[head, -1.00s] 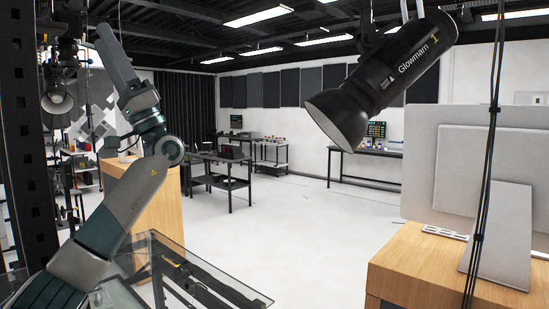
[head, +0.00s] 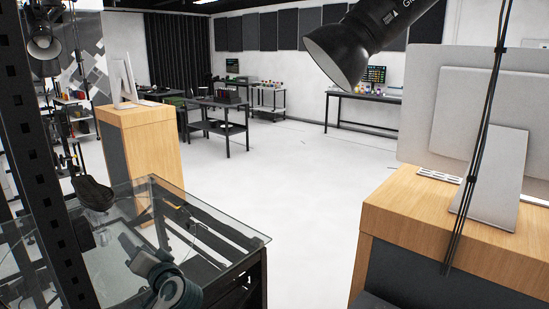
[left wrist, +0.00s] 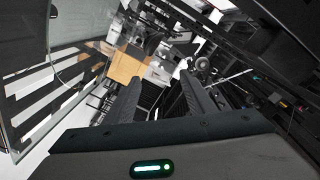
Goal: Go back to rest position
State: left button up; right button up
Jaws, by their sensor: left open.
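My left gripper (head: 128,245) is low at the bottom left of the head view, with my dark wrist behind it at the frame's lower edge. It overlaps the glass-topped table in the picture; I cannot tell its height relative to the glass. In the left wrist view its two dark fingers (left wrist: 160,84) stand apart with nothing held between them. My right gripper is in neither view.
The glass-topped table (head: 222,229) has a dark frame. A perforated black post (head: 40,165) stands at left. A wooden desk (head: 440,225) is at right, with a black cable before it. A spotlight (head: 350,50) hangs above. The middle floor is clear.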

pick_arm(q)
jog(key=s+d+f+g+h, duration=0.2)
jog(key=s+d+f+h, duration=0.15)
jog(key=s+f, duration=0.75)
jog(key=s+d+f+g+h, duration=0.2)
jog(key=s+f+h, duration=0.2)
jog(key=s+f, duration=0.65)
jog(key=s+d+f+g+h, duration=0.1)
jog(key=s+d+f+h, duration=0.15)
jog(key=s, duration=0.55)
jog(key=s+d+f+g+h, duration=0.1)
jog(key=s+d+f+g, duration=0.2)
jog(key=s, duration=0.5)
jog(key=s+d+f+h, duration=0.2)
jog(key=s+f, duration=0.2)
jog(key=s, duration=0.4)
notch_tip(320, 180, down, 29)
jog(key=s+g+b, duration=0.1)
jog(key=g+b, duration=0.1)
jog(key=s+a+f+m+g+b, duration=0.1)
jog(key=s+a+f+b, duration=0.1)
jog(key=s+f, duration=1.6)
notch_tip(320, 180, down, 4)
jog(key=shift+s+a+r+b, duration=0.2)
jog(key=shift+s+a+b, duration=0.1)
jog(key=shift+s+a, duration=0.05)
